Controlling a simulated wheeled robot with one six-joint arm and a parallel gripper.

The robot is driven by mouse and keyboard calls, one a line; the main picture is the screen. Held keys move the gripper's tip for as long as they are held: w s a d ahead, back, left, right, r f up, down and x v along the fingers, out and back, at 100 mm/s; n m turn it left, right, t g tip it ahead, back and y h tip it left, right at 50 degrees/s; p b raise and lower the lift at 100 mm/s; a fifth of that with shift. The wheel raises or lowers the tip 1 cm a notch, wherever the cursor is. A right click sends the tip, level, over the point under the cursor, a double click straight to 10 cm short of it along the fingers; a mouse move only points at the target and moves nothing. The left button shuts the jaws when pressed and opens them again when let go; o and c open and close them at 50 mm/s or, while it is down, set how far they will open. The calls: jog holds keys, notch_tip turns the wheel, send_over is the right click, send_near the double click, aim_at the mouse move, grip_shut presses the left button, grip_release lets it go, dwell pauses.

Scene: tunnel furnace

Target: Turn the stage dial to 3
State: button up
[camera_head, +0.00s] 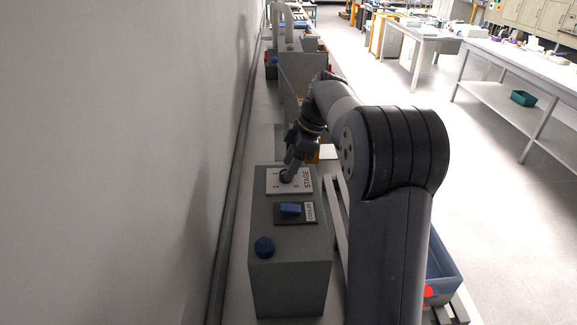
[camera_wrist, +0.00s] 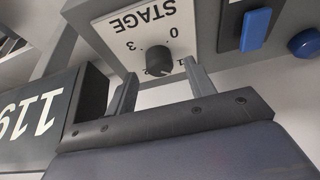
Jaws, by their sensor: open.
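The stage dial (camera_wrist: 159,61) is a dark round knob on a white plate (camera_wrist: 112,42) marked STAGE, which appears upside down in the wrist view. The digits 0 and 3 show clearly there; the marks nearer my gripper are partly hidden. Which digit the dial points to I cannot tell. My gripper (camera_wrist: 160,70) is open, with one finger on each side of the dial; whether they touch it is unclear. In the head view my gripper (camera_head: 290,167) reaches down over the dial (camera_head: 286,177) on top of the grey control box (camera_head: 290,262).
A blue cooler switch (camera_head: 290,209) and a round blue button (camera_head: 264,247) sit on the same box. A wall (camera_head: 110,160) with a pipe runs close along the left. Grey equipment (camera_head: 303,75) stands beyond. Open floor (camera_head: 480,190) lies to the right.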

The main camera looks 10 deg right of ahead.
jog(key=shift+x, duration=0.9)
jog(key=shift+c, duration=0.4)
jog(key=c, duration=0.9)
